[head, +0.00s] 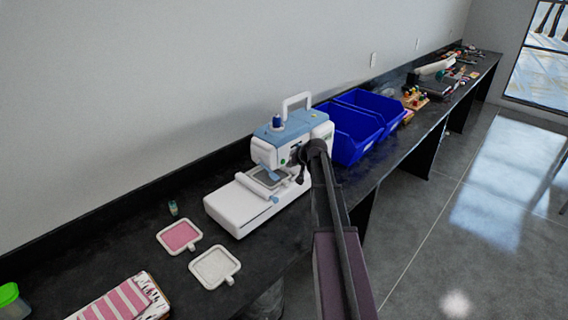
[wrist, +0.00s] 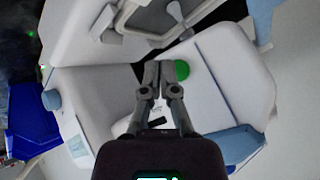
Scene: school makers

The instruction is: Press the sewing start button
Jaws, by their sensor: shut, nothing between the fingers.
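The white and blue sewing machine (head: 222,205) stands on the black counter, with its handle up and a blue spool on top. Its round green start button (wrist: 182,70) shows in the wrist view on the white front panel, just right of my fingertips. My gripper (wrist: 159,70) is shut and empty, its tips close to the panel beside the button. I cannot tell whether they touch it. In the head view my arm reaches in from the lower right, and its end covers part of the machine's right side.
Two blue bins (head: 352,145) stand just right of the machine on the counter (head: 110,240). A pink hoop (head: 179,236), a white hoop (head: 214,266), a small green spool (head: 173,208) and striped fabric (head: 122,301) lie to its left. The floor (head: 440,230) at right is clear.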

